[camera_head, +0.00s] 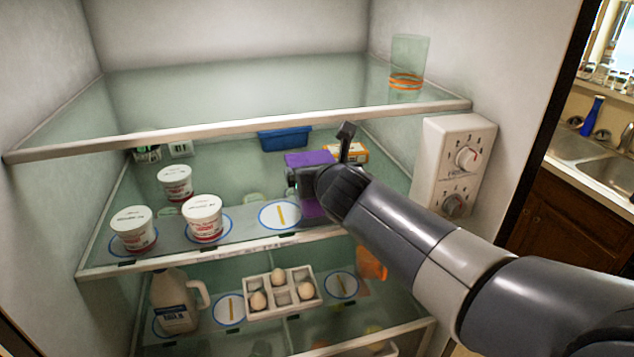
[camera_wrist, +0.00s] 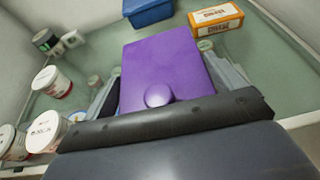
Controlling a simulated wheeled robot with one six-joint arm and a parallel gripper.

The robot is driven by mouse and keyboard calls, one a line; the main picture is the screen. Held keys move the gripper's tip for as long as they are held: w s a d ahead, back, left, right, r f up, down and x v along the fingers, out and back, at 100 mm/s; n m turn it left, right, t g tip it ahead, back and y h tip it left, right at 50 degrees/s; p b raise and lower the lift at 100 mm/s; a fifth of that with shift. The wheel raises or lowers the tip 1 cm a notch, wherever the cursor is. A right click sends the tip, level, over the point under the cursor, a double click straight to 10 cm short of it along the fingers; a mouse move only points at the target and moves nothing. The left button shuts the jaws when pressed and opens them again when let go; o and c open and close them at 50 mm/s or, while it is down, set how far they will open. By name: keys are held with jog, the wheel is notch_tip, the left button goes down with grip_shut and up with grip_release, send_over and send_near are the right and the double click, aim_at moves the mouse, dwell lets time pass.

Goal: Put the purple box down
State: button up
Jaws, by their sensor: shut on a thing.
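The purple box (camera_head: 310,159) is inside the fridge, over the middle glass shelf (camera_head: 235,160). In the wrist view the purple box (camera_wrist: 163,70) fills the middle, with a round purple knob on its near side. My gripper (camera_wrist: 168,90) is shut on it, with one finger along each side. In the head view my gripper (camera_head: 318,182) reaches in from the right and hides part of the box. I cannot tell whether the box touches the shelf.
White tubs (camera_head: 203,218) stand on the left of the same shelf. A blue bin (camera_head: 285,139) and an orange-and-white carton (camera_head: 347,152) are behind the box. An upper shelf edge (camera_head: 240,128) runs above. A control box (camera_head: 455,165) is on the right wall.

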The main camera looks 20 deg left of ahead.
jog(key=shift+w+a, duration=0.15)
jog(key=shift+w, duration=0.2)
notch_tip(320, 180, down, 4)
jog(key=b, duration=0.3)
jog(key=shift+r, duration=0.25)
jog(key=shift+s, duration=0.1)
jog(key=shift+f, duration=0.15)
jog(key=o, duration=1)
jog(key=shift+c, duration=0.2)
